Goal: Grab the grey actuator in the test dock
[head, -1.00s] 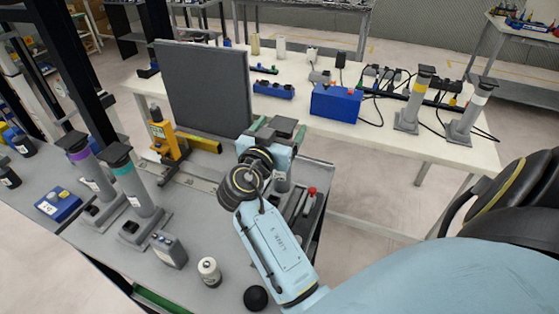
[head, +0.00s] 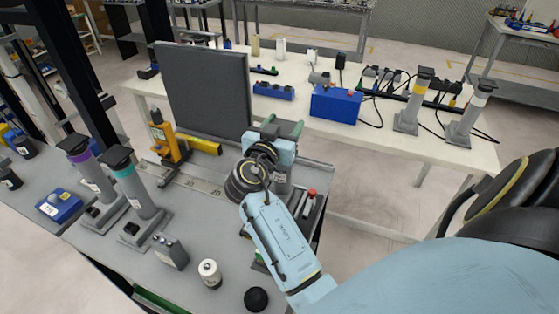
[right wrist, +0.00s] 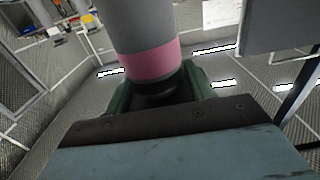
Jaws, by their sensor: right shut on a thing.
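The grey actuator, a cylinder with a pink band, shows close up in the right wrist view (right wrist: 146,35). Its lower part there is between the green fingers of my right gripper (right wrist: 160,92), which is shut on it. In the head view my right gripper (head: 283,130) is over the right end of the grey bench. The arm and gripper hide most of the actuator there. The test dock (head: 308,205), with a red button, is partly hidden just below the gripper; I cannot tell whether the actuator still touches it. My left gripper is out of view.
Two more grey actuators, purple-banded (head: 90,170) and teal-banded (head: 135,185), stand on the left of the bench. A dark panel (head: 205,88) rises behind a yellow tool (head: 167,140). A white table (head: 400,143) behind holds a blue box (head: 336,103) and cables.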

